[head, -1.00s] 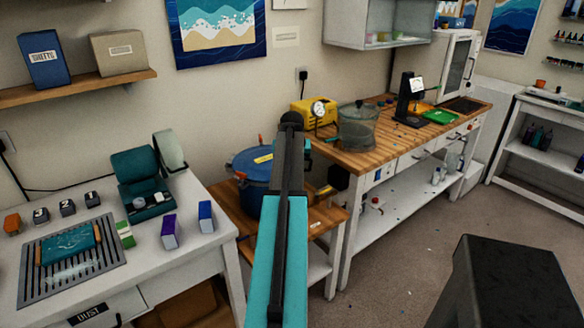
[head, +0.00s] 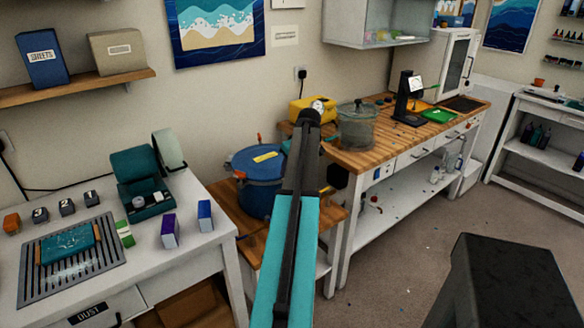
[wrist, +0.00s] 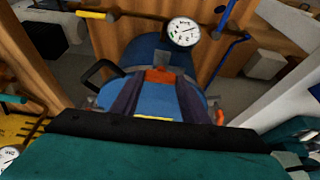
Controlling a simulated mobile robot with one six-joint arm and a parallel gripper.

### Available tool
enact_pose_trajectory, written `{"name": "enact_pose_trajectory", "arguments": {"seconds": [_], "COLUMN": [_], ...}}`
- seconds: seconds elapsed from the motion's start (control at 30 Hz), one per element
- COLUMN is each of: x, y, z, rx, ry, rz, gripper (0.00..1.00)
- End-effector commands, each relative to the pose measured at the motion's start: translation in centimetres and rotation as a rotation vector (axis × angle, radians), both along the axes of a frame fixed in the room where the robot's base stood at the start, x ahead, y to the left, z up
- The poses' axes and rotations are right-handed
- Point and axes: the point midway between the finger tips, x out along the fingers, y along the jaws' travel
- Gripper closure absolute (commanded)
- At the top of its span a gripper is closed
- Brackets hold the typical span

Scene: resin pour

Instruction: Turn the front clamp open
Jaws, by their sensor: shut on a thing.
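The blue pressure pot (head: 262,197) stands on the low wooden stand; its lid has a yellow label. In the wrist view the pot (wrist: 150,50) fills the middle. The front clamp (wrist: 158,73) shows as an orange-red piece between my fingertips. My gripper (wrist: 158,82) is shut on it, with the two dark fingers on either side. How far the clamp is turned, I cannot tell. Another orange-tipped clamp (wrist: 220,117) shows at the pot's right side. In the head view my arm hides the gripper and the front clamp.
A white dial gauge (wrist: 183,31) and a black loop handle (wrist: 98,73) are close to my fingers. The wooden workbench (head: 365,157) is right of the pot. The white table (head: 205,250) is on the left. Open floor (head: 395,265) lies to the right.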

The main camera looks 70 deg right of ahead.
Motion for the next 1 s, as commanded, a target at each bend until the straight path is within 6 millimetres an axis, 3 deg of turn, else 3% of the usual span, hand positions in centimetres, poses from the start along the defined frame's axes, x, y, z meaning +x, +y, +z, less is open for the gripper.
{"name": "enact_pose_trajectory", "arguments": {"seconds": [0.4,0.43,0.53,1.0], "x": [-0.61,-0.62,-0.51,-0.36], "y": [0.04,0.04,0.03,0.04], "z": [-0.14,-0.14,-0.1,0.35], "rx": [0.004,0.004,0.004,0.001], "ry": [0.01,0.01,0.008,0.003], "rz": [0.007,0.007,0.007,0.008], "gripper": [0.82,0.58,0.41,0.41]}}
